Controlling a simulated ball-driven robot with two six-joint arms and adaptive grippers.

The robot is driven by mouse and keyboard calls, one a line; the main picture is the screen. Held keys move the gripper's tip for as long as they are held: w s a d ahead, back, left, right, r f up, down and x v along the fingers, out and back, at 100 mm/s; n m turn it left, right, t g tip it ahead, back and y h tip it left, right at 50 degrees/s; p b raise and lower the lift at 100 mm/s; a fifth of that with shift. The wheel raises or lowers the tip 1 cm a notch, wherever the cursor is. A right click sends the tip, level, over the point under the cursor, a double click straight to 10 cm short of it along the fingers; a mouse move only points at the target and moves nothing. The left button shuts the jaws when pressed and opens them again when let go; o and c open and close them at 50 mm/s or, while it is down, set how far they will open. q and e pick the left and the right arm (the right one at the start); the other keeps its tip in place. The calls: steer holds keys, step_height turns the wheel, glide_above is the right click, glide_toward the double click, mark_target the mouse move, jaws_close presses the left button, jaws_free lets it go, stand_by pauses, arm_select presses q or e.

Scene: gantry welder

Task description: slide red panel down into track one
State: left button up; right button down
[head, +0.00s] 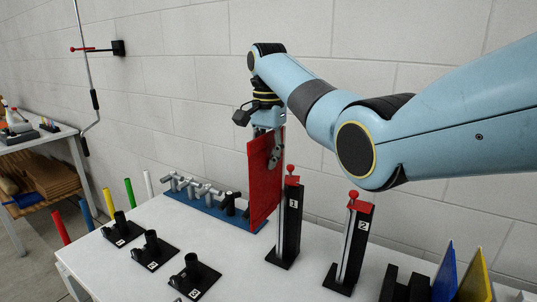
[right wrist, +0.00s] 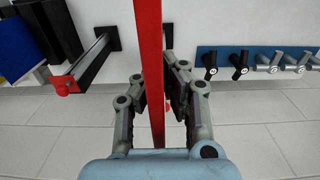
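The red panel (head: 262,185) stands upright, held from above by my right gripper (head: 273,150). In the right wrist view the panel (right wrist: 149,60) runs between the two fingers (right wrist: 152,105), which press close on both its faces. Track one (head: 288,222) is a black upright post with a pale strip, a red knob and the label 1. The panel's right edge shows close beside this post. In the right wrist view the panel hides most of track one. I cannot tell whether the edge sits in the track. My left gripper is not in view.
Track two (head: 349,244) stands right of track one. A black rack with blue (head: 444,273) and yellow (head: 474,277) panels is at the lower right. A blue strip (head: 205,207) with several pipe fittings lies behind the panel. Several black holders (head: 153,250) stand at the front left.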

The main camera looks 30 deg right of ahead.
steer(key=b, duration=0.2)
glide_above(269, 207)
steer(key=shift+w+f, duration=0.1)
steer(key=shift+f, duration=2.75)
steer(key=shift+f+b, duration=0.5)
steer(key=shift+f, duration=1)
steer(key=shift+f+b, duration=1.4)
steer(key=shift+f, duration=1.3)
steer(key=shift+f+b, duration=1.6)
steer(key=shift+f, duration=0.9)
steer(key=c, duration=2)
jaws_free()
steer(key=o, duration=0.6)
step_height(269, 207, up, 12)
